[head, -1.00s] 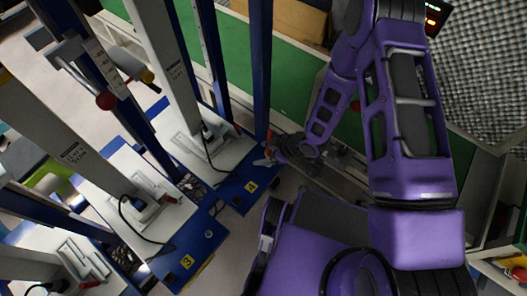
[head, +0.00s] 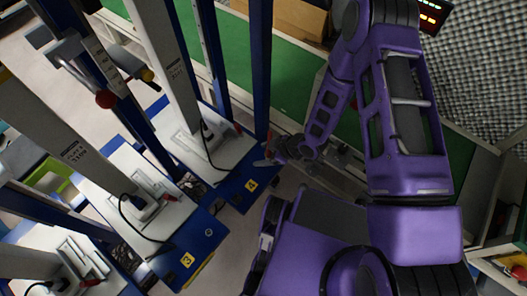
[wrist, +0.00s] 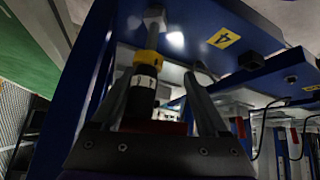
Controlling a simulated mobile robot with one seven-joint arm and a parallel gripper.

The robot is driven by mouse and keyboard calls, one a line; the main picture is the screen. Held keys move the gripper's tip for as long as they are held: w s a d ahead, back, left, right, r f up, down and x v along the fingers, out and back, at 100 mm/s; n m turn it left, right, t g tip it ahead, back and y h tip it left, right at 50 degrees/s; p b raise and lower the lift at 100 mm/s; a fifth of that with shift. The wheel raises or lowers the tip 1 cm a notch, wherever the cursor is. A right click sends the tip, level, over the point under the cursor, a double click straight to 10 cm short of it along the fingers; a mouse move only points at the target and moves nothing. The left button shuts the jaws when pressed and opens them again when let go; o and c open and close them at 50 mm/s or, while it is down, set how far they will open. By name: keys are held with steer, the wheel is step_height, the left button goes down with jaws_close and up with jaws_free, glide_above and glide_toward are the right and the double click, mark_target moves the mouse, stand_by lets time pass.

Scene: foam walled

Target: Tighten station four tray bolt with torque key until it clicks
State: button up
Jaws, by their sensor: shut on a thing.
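The torque key (wrist: 143,85) has a dark handle with a white mark, a yellow collar and a grey shaft. My gripper (wrist: 157,88) is shut on its handle in the wrist view. The shaft runs up to a small metal bolt (wrist: 153,17) at the edge of the blue station four tray (wrist: 190,22), marked with a yellow 4. I cannot tell whether the tip is fully seated. In the head view my gripper (head: 272,157) is at the right edge of the station four tray (head: 237,192), and the key is mostly hidden.
The station three tray (head: 205,240) stands nearer, at the lower left. Blue and grey columns (head: 262,70) rise behind and beside the stations. A cable lies on each white plate. A green-topped bench (head: 295,80) runs behind my arm.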

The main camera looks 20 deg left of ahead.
steer(key=shift+f, duration=0.25)
steer(key=shift+w+a+m+t+h, duration=0.15)
steer(key=shift+m+t, duration=0.45)
steer(key=shift+m, duration=0.3)
steer(key=shift+w+a+m+t+h, duration=0.15)
steer(key=shift+m+t, duration=0.45)
steer(key=shift+m, duration=0.3)
steer(key=shift+s, duration=0.1)
steer(key=shift+m+t, duration=0.4)
steer(key=shift+m, duration=0.2)
steer(key=shift+w+m+t+h, duration=0.25)
steer(key=shift+m+t+h, duration=0.3)
steer(key=shift+m, duration=0.55)
steer(key=shift+w+a+m+t+h, duration=0.15)
steer(key=shift+m+t+h, duration=0.35)
steer(key=shift+m, duration=0.7)
steer(key=shift+n+g+y, duration=0.25)
steer(key=shift+n+y, duration=0.1)
steer(key=shift+n, duration=0.35)
